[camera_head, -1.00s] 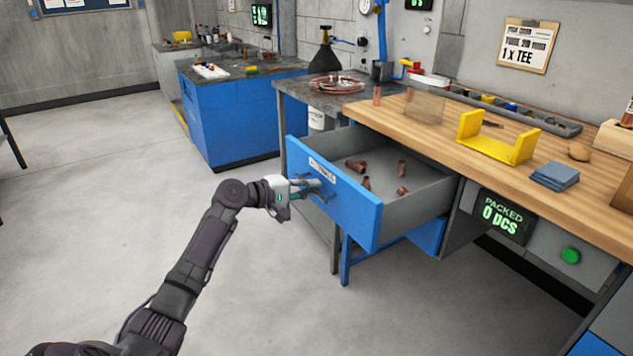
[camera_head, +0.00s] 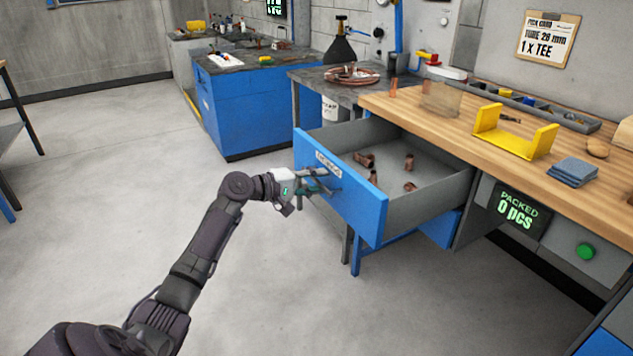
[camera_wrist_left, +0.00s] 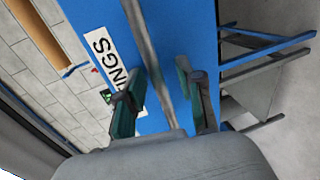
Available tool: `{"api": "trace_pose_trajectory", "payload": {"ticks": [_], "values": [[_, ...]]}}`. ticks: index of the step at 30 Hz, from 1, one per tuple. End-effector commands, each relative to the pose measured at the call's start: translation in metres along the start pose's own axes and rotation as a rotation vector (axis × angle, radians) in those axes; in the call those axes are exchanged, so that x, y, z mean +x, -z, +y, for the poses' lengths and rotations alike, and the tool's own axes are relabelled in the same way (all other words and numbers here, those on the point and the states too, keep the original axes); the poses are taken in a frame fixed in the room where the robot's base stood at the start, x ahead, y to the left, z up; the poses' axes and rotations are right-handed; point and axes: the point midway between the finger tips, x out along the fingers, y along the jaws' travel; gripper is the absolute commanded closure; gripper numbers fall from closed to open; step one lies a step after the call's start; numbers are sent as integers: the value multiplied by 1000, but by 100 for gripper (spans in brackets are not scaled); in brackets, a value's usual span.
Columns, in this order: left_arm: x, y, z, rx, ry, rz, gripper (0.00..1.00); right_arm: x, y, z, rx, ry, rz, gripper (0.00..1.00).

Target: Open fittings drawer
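The fittings drawer (camera_head: 350,204) has a blue front with a white label and is pulled well out from under the workbench. Several copper fittings (camera_head: 373,178) lie inside it. My left gripper (camera_head: 318,182) is at the drawer front. In the left wrist view its two fingers (camera_wrist_left: 160,88) stand apart, one on each side of the grey bar handle (camera_wrist_left: 146,38), with gaps between, so it looks open around the handle. Part of the label (camera_wrist_left: 105,55) shows beside the handle. My right gripper is not in view.
The wooden workbench (camera_head: 450,110) holds a yellow stand (camera_head: 515,138), blue cloths (camera_head: 573,171) and a parts tray (camera_head: 520,104). A coil of copper tube (camera_head: 352,76) lies on the grey bench behind. The floor left of the drawer is clear.

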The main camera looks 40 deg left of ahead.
Motion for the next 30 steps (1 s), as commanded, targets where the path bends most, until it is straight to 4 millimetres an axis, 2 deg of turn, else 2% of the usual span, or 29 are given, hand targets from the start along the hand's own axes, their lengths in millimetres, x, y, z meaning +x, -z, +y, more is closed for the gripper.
{"api": "trace_pose_trajectory", "payload": {"ticks": [8, 11, 21, 25, 30], "values": [[-5, 0, 0, 0, 0, 1, 63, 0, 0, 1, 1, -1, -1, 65], [-18, 0, -1, 0, 1, 1, 63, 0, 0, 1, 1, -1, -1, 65], [-89, 0, -1, 0, 3, 1, 63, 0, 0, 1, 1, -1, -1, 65], [-108, 0, -1, -1, 2, 1, 63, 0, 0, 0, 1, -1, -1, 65], [-119, 0, 0, 0, 0, 0, 63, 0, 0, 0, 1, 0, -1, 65]]}}
